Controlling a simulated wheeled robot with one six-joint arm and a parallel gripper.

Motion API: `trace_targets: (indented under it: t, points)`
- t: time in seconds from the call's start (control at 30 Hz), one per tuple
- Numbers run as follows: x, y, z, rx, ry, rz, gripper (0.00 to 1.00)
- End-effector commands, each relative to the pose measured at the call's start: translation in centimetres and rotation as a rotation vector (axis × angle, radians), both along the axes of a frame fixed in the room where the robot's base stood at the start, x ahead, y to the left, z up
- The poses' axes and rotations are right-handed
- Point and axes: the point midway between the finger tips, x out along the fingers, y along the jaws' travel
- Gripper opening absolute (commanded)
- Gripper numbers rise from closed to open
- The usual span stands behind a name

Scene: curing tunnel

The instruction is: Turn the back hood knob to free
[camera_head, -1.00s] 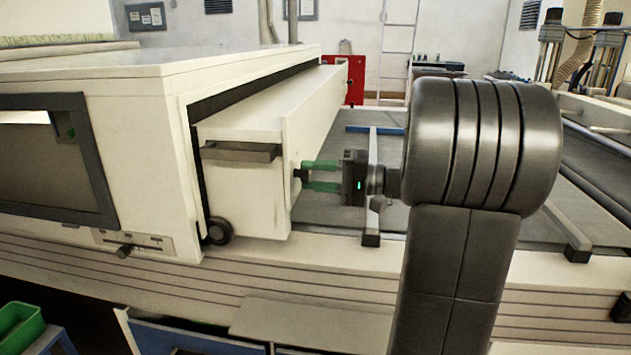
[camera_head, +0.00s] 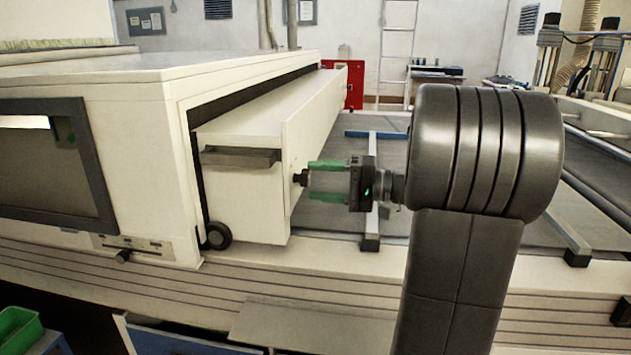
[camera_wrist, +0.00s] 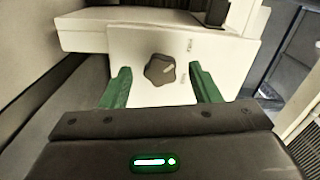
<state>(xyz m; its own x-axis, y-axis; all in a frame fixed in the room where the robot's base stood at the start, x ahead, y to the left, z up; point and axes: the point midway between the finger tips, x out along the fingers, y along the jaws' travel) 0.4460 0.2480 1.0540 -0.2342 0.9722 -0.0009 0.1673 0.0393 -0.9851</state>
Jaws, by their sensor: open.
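The back hood knob (camera_head: 300,178) is a small dark knob on the end face of the white box-shaped hood part (camera_head: 318,125). In the wrist view the knob (camera_wrist: 159,70) is black and lobed, with a pale mark pointing right and slightly up. Two small labels beside it, one upper right and one lower right, are too small to read surely. My gripper (camera_head: 312,181) is open, its green fingers pointing at the face. In the wrist view my gripper (camera_wrist: 159,84) has one finger on each side of the knob, apart from it, with nothing held.
The cream tunnel housing (camera_head: 120,160) with a dark window stands at left. A dark handle (camera_head: 241,156) and a black wheel (camera_head: 217,235) are near the white part. A slider panel (camera_head: 130,250) is below the window. A grey conveyor bed with rails lies behind my gripper.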

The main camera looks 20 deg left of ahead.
Motion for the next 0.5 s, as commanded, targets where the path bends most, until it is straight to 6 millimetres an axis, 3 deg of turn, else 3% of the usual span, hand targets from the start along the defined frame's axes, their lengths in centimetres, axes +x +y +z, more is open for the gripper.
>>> trace_targets:
  t: [0.3, 0.5]
  points:
    - [1.7, -6.8, 0.1, 0.0, 0.0, -0.005, 0.56]
    - [2.5, -10.2, 0.0, 0.0, 0.0, -0.004, 0.56]
